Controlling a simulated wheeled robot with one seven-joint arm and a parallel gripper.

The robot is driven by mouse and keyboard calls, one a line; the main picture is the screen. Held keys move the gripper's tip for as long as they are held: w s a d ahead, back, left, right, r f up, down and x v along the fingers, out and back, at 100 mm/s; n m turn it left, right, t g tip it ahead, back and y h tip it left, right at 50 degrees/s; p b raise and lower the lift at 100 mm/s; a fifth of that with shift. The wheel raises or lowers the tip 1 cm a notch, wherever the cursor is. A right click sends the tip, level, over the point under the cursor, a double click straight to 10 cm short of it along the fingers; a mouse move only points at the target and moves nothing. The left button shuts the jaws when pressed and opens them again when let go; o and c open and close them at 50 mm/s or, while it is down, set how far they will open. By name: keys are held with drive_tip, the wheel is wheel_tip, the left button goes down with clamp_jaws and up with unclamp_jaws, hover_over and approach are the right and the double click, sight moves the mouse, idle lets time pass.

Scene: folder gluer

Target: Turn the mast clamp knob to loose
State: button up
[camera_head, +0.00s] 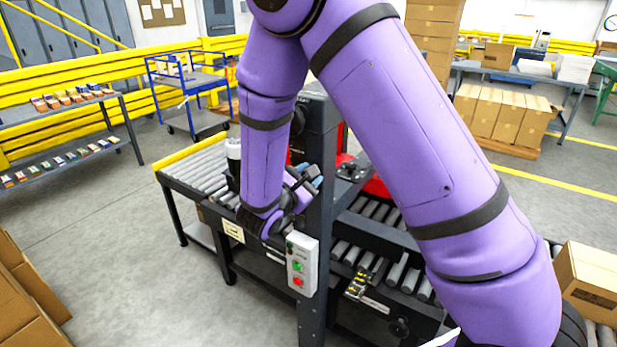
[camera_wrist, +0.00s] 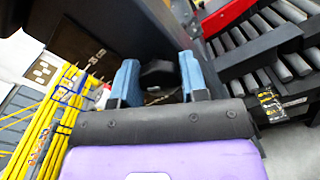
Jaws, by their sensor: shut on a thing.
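My gripper (camera_wrist: 160,82) has its two blue-padded fingers on either side of a black knob (camera_wrist: 159,72), shut on it, in the wrist view. The knob sits against a dark plate or post face, and pale markings lie just below it, too small to read. In the head view my gripper (camera_head: 309,180) is at the dark upright mast (camera_head: 318,225), low beside my purple forearm. The knob itself is hidden there by the gripper and mast. I cannot tell the knob's setting.
A grey control box (camera_head: 301,265) with green and red buttons hangs on the mast just below my gripper. Roller conveyors (camera_head: 190,172) run on both sides. A black fitting (camera_head: 352,171) stands close to the right of the mast. Open floor lies at the left.

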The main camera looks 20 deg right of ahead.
drive_tip(key=n, duration=0.5)
drive_tip(key=shift+n, duration=0.3)
idle(0.4)
drive_tip(key=o, duration=0.9)
drive_tip(key=shift+a, duration=0.1)
drive_tip(key=v, duration=1)
drive_tip(key=shift+s+a, duration=0.25)
